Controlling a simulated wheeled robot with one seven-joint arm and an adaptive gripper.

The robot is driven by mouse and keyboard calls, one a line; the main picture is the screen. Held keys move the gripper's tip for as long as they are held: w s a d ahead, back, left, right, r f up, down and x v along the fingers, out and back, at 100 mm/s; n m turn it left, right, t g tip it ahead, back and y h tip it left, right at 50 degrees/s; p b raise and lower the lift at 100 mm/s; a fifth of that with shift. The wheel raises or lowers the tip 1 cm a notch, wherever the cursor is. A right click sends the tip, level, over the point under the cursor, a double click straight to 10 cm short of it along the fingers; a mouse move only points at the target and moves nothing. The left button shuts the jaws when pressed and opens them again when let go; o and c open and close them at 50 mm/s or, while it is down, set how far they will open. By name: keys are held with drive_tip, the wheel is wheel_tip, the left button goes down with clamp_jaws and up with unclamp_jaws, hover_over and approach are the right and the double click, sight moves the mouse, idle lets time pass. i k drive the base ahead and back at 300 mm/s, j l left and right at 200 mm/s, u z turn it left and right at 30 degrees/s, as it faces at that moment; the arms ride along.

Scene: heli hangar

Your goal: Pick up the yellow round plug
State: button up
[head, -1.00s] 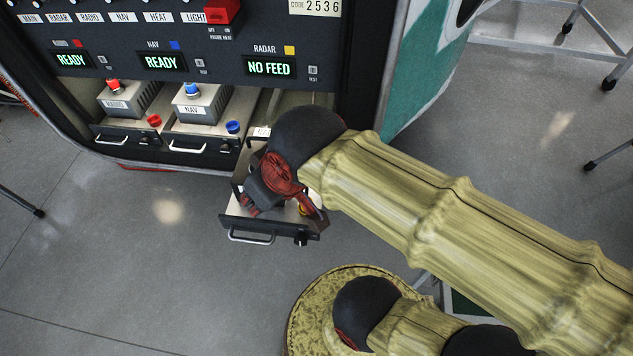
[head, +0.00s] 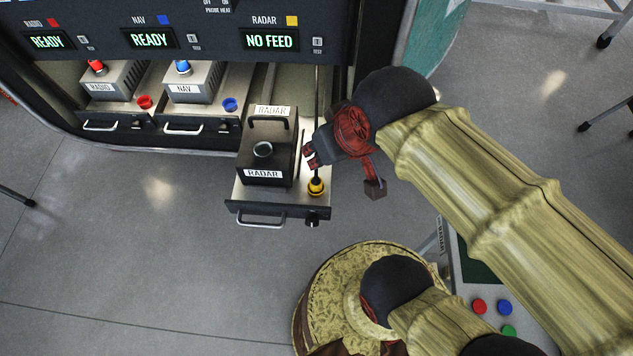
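The yellow round plug (head: 316,187) sits at the right front of the pulled-out radar tray (head: 277,209), right of the black RADAR box (head: 266,160). A thin dark cable or rod runs from behind down to it. My gripper (head: 343,173) is open and empty, just above and right of the plug in the picture. One finger is near the box's right side, the other hangs out right of the tray. I cannot tell its exact height over the plug.
The RADIO box (head: 113,81) and NAV box (head: 196,83) sit in pushed-in trays to the left, with red and blue round pieces. The panel above the radar bay reads NO FEED (head: 270,41). A stand with coloured buttons (head: 480,306) is at lower right. Floor in front is clear.

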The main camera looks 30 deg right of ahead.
sight(315, 185)
drive_tip(key=j+z, duration=0.25)
drive_tip(key=j, duration=0.2)
drive_tip(key=k+j+z, duration=0.2)
drive_tip(key=j, duration=0.25)
drive_tip(key=k+j+z, duration=0.1)
drive_tip(key=j+z, duration=0.15)
drive_tip(key=j, duration=0.15)
drive_tip(key=k+j+z, duration=0.2)
drive_tip(key=j, duration=0.2)
drive_tip(key=k+j+z, duration=0.25)
drive_tip(key=j, duration=0.15)
drive_tip(key=i, duration=0.1)
